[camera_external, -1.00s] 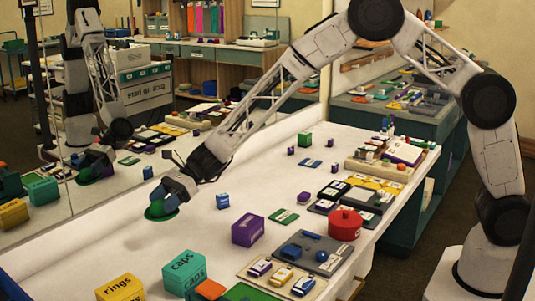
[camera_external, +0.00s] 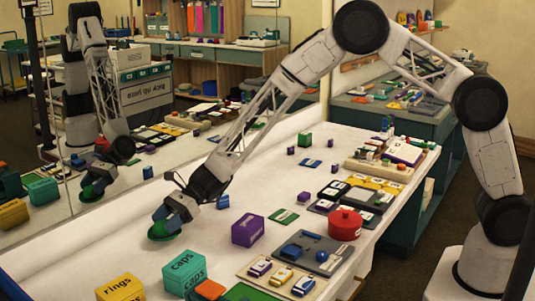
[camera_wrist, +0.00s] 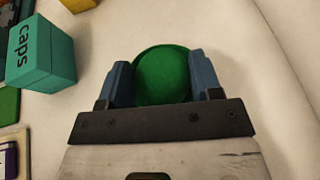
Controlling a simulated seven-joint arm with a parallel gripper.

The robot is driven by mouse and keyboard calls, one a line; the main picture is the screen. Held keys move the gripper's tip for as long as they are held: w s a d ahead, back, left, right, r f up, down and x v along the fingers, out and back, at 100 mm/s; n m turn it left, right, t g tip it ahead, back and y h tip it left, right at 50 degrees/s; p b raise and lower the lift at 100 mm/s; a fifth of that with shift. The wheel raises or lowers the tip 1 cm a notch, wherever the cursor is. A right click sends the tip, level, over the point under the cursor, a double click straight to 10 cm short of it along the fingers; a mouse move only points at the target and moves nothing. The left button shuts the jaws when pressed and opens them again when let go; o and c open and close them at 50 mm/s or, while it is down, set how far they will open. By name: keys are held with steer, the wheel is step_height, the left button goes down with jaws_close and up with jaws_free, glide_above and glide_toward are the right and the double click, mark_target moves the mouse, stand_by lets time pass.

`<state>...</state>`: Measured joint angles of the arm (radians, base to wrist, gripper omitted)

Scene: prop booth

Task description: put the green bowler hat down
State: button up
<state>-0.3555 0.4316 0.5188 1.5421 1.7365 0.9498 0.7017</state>
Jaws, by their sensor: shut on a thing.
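The green bowler hat (camera_external: 163,230) is at the left part of the white table in the external view. My gripper (camera_external: 172,214) is over it with its blue fingers on the hat. In the wrist view the rounded green hat (camera_wrist: 163,75) sits between the two blue fingers of my gripper (camera_wrist: 160,80), which are shut on it. The hat is low, close to the table top; I cannot tell whether it touches. Part of the hat is hidden by the fingers and the gripper's front.
A teal "caps" box (camera_external: 184,273) and a yellow "rings" box (camera_external: 120,288) stand at the front. A mirror wall runs behind. White table around the hat is bare.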

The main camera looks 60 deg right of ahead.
steer(key=shift+f, duration=1.25)
steer(key=shift+f, duration=0.1)
steer(key=o, duration=0.9)
steer(key=shift+d+r, duration=0.15)
steer(key=shift+r, duration=0.05)
steer(key=v, duration=1.1)
steer(key=shift+s+d, duration=0.15)
steer(key=shift+d, duration=0.2)
steer(key=shift+r, duration=0.1)
